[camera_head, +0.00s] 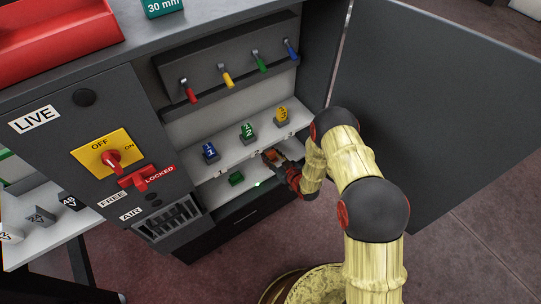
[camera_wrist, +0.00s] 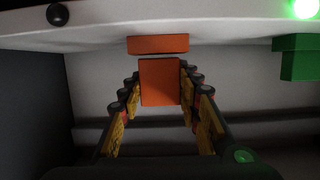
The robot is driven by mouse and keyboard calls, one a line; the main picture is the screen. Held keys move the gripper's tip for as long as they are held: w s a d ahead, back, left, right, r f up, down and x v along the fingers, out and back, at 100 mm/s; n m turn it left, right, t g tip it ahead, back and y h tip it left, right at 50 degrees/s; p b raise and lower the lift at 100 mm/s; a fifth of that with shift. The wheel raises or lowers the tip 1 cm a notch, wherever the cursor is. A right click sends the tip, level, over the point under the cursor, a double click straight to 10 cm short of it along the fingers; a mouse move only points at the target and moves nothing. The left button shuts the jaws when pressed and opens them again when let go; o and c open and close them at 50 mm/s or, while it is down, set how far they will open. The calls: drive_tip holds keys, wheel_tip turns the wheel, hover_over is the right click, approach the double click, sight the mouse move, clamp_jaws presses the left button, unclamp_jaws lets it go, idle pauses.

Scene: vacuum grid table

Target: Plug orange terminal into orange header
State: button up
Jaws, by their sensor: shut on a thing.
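My gripper (camera_wrist: 160,84) is shut on the orange terminal (camera_wrist: 160,88), a plain orange block between its two fingertips in the wrist view. The orange header (camera_wrist: 158,43), a wider flat orange block, sits on the pale panel edge straight beyond the terminal. The terminal lines up roughly with the header's middle, and its far end appears close to it. I cannot tell whether they touch. In the head view my gripper (camera_head: 278,162) is at the front of the cabinet's lower shelf. Only a small patch of orange (camera_head: 271,155) shows there, with terminal and header hard to separate.
A green header (camera_head: 236,179) sits left of my gripper in the head view; the wrist view shows a green block (camera_wrist: 298,57) at right. Blue (camera_head: 209,152), green (camera_head: 248,131) and yellow (camera_head: 282,115) numbered blocks stand on the shelf above. An open cabinet door (camera_head: 440,100) stands right.

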drive_tip(key=shift+f, duration=0.55)
idle(0.5)
drive_tip(key=shift+r, duration=0.1)
drive_tip(key=shift+r, duration=0.45)
idle(1.7)
drive_tip(key=shift+f, duration=0.5)
drive_tip(key=o, duration=1.2)
drive_tip(key=shift+f, duration=0.1)
drive_tip(key=shift+s, duration=0.1)
drive_tip(key=v, duration=1.2)
